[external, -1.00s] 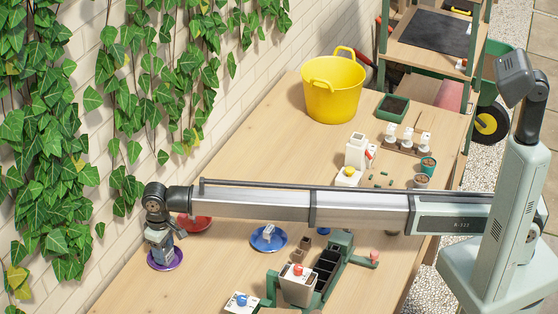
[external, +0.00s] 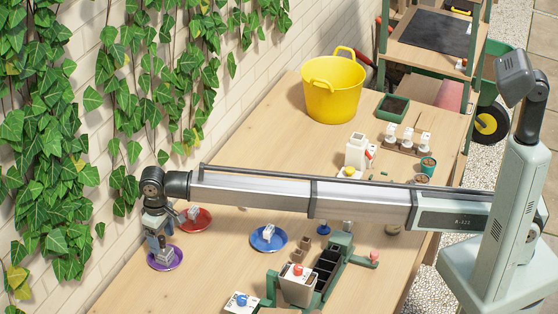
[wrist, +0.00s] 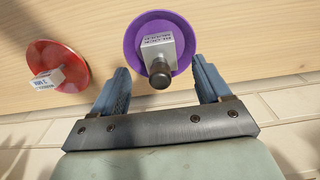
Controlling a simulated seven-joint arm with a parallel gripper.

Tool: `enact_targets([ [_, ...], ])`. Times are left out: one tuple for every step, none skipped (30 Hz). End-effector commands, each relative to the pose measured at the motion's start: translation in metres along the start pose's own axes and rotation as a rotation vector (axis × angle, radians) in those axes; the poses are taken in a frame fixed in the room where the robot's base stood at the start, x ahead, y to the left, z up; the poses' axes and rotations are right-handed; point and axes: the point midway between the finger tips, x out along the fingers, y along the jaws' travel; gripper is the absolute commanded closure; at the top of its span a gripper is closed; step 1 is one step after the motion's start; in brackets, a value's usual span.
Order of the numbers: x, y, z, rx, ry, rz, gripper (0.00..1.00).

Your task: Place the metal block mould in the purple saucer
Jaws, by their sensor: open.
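The metal block mould (wrist: 155,46), a grey block with lettering and a dark round knob, sits in the purple saucer (wrist: 134,42) in the wrist view. In the external view the mould (external: 165,256) also rests in the purple saucer (external: 178,264), at the lower left by the wall. My gripper (wrist: 161,72) is open and empty, its two blue-grey fingers apart on either side of the knob in the picture. In the external view my gripper (external: 160,242) is just above the mould. My arm hides nothing of the saucer's right rim.
A red saucer (external: 204,222) holding a light lettered block stands close by; it also shows in the wrist view (wrist: 66,54). A blue saucer (external: 279,243) holding another block is farther right. The wall is near on the left.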

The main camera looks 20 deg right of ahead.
Motion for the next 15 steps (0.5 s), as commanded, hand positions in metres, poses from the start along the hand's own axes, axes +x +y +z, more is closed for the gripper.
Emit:
enact_targets([
  [-0.011, 0.000, -0.001, 0.000, 0.001, -0.001, 0.23],
  [-0.016, 0.000, -0.001, 0.000, 0.002, -0.001, 0.23],
  [-0.024, 0.000, -0.001, 0.000, 0.002, -0.001, 0.23],
  [-0.029, 0.000, -0.001, 0.000, 0.002, -0.001, 0.23],
  [-0.034, 0.000, -0.001, 0.000, 0.001, 0.000, 0.23],
  [-0.039, 0.000, -0.001, 0.000, 0.001, 0.000, 0.23],
  [-0.043, 0.000, -0.001, 0.000, 0.001, 0.000, 0.23],
  [-0.047, 0.000, -0.001, 0.000, 0.001, 0.000, 0.23],
  [-0.052, 0.000, -0.001, 0.000, 0.001, 0.000, 0.23],
  [-0.055, 0.000, -0.001, 0.000, 0.001, 0.000, 0.23],
  [-0.058, 0.000, -0.001, 0.000, 0.001, 0.000, 0.23],
  [-0.061, 0.000, 0.000, 0.000, 0.000, 0.000, 0.23],
  [-0.063, 0.000, 0.000, 0.000, 0.000, 0.000, 0.23],
  [-0.064, 0.000, 0.000, 0.000, 0.000, 0.000, 0.23],
  [-0.066, 0.000, 0.000, 0.000, 0.000, 0.000, 0.23],
])
